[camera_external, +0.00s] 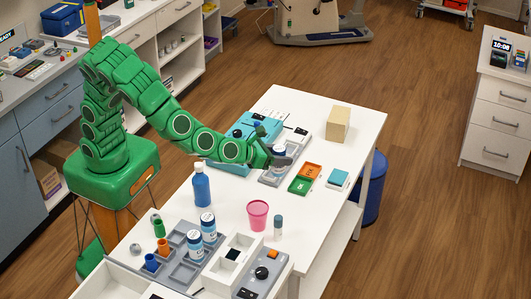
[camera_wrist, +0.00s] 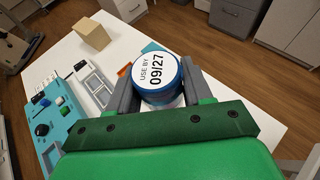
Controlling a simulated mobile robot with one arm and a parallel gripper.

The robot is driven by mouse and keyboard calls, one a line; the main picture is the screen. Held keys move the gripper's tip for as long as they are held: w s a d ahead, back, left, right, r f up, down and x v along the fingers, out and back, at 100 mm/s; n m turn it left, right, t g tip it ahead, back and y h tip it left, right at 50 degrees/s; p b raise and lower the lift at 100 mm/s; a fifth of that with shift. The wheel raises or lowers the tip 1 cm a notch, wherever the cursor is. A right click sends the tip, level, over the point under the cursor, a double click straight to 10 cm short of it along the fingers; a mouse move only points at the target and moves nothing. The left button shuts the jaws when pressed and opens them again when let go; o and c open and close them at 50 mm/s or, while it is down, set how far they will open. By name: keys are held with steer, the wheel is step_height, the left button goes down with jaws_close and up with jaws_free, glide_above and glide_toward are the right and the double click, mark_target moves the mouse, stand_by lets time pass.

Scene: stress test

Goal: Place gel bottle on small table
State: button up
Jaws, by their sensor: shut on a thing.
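My gripper (camera_external: 270,148) reaches over the far part of the white table (camera_external: 352,122). It is shut on a round bottle with a blue rim and a white top reading "USE BY 09/27" (camera_wrist: 157,71); one grey finger is on each side. Two similar white-and-blue bottles (camera_external: 208,227) stand in a grey compartment tray at the near end.
Green and orange trays (camera_external: 301,185), a teal-and-white box (camera_external: 338,179) and a tan block (camera_external: 338,123) lie right of my gripper. A teal device (camera_external: 236,135) is left. A pink cup (camera_external: 257,214) stands nearer. The table's right edge has bare room.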

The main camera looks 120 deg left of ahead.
steer(key=w+d+r+m+t+h, duration=0.45)
steer(key=d+r+m+h, duration=0.2)
steer(key=d, duration=0.25)
steer(key=w+d, duration=0.1)
steer(key=d, duration=1.1)
steer(key=s+d+f+n+y, duration=0.1)
steer(key=s+d+f, duration=0.2)
steer(key=s+d, duration=0.3)
steer(key=s+d+f+n+g+y, duration=0.15)
steer(key=s+d, duration=0.25)
steer(key=d, duration=0.4)
steer(key=s+d+f+y, duration=0.1)
steer(key=s+d+f, duration=0.2)
steer(key=s+d, duration=0.3)
steer(key=shift+w+d+f, duration=0.15)
steer(key=shift+d+f, duration=0.05)
steer(key=shift+f, duration=1)
steer(key=shift+w+d+f, duration=0.15)
steer(key=shift+w+f, duration=0.05)
steer(key=shift+f, duration=0.95)
steer(key=shift+w+d+f, duration=0.15)
steer(key=shift+d+f, duration=0.05)
steer(key=shift+f, duration=1)
steer(key=shift+f+n, duration=0.3)
steer(key=o, duration=1.3)
